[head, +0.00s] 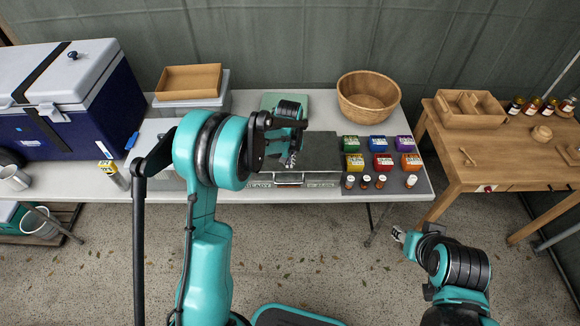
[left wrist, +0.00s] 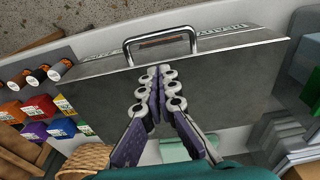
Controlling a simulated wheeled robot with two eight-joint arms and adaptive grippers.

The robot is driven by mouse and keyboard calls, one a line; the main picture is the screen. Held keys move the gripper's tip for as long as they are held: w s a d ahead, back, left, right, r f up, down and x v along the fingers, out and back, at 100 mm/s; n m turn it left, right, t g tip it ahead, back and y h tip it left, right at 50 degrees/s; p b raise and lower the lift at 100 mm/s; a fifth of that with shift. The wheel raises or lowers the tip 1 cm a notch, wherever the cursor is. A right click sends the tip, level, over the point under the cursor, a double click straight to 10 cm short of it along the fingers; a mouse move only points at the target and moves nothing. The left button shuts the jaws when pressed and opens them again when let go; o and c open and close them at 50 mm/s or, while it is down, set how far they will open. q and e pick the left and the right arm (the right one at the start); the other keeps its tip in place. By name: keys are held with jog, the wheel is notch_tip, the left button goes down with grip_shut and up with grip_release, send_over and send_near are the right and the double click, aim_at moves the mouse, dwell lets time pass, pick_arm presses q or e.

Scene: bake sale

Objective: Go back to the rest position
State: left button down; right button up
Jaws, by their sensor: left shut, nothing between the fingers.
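My right gripper (head: 398,234) is low at the right in the head view, over the floor and apart from the tables. Its fingers are too small to tell open from shut.
Several coloured boxes (head: 381,162) and small bottles stand right of the case. A blue cooler (head: 75,105) and a wooden tray (head: 189,80) are at the left. A wooden table (head: 485,160) stands at the right. The floor between is clear.

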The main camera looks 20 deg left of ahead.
pick_arm(q)
jog(key=s+r+m+t+p, duration=0.1)
jog(key=s+r, duration=0.6)
jog(key=r, duration=0.2)
jog(key=s+r+m+t+p, duration=0.1)
jog(key=s+r+t, duration=0.1)
jog(key=s+r, duration=0.65)
jog(key=s+r+m+t, duration=0.1)
jog(key=s+t, duration=0.2)
jog(key=s, duration=0.8)
jog(key=shift+d+r, duration=0.2)
jog(key=shift+r, duration=0.15)
